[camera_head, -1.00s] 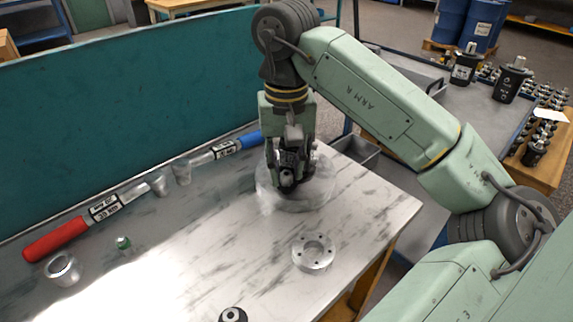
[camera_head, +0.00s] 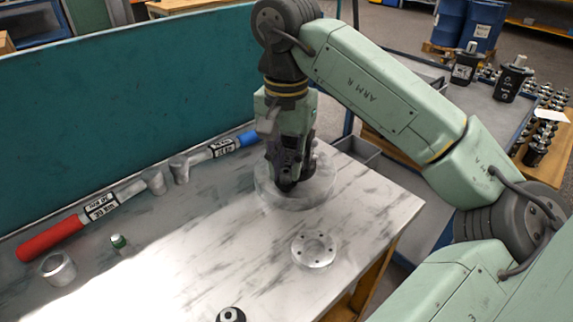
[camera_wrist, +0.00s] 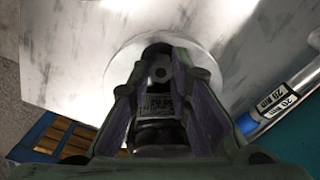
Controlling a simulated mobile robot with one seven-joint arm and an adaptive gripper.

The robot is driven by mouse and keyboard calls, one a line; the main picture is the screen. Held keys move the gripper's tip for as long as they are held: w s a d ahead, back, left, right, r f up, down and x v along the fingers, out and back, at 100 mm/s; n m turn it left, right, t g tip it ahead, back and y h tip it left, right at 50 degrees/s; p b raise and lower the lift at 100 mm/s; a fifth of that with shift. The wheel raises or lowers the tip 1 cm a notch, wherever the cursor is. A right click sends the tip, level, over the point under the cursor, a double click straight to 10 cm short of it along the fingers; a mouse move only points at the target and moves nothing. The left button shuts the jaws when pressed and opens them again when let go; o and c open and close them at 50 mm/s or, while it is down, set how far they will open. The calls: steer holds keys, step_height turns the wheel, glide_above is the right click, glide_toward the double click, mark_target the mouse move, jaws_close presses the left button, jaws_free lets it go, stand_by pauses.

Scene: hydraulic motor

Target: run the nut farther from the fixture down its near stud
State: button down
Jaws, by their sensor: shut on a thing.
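My gripper (camera_head: 287,184) points down over the round pale fixture (camera_head: 312,195) at the back right of the table. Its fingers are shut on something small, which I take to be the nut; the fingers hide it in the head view. In the wrist view the fingertips (camera_wrist: 160,60) close together over the pale disc of the fixture (camera_wrist: 207,57). A dark part with a printed label (camera_wrist: 158,103) shows between the finger bases. The studs and the other nut cannot be made out.
A flat ring with holes (camera_head: 314,250) lies in front of the fixture. A red-handled wrench (camera_head: 50,238) and a blue-handled wrench (camera_head: 215,151) lie along the teal panel (camera_head: 130,100). A metal cup (camera_head: 57,268) and a small green-topped part (camera_head: 119,243) stand left. The table's middle is clear.

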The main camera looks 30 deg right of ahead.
steer(key=m+b, duration=0.1)
steer(key=m, duration=0.3)
steer(key=shift+m, duration=0.3)
steer(key=c, duration=1.7)
jaws_free()
steer(key=n+p, duration=0.1)
steer(key=n, duration=0.3)
steer(key=shift+r+n+p, duration=0.1)
steer(key=shift+n+p, duration=0.25)
steer(key=shift+n, duration=0.05)
steer(key=n+p, duration=0.1)
steer(key=n, duration=0.4)
steer(key=shift+n, duration=0.3)
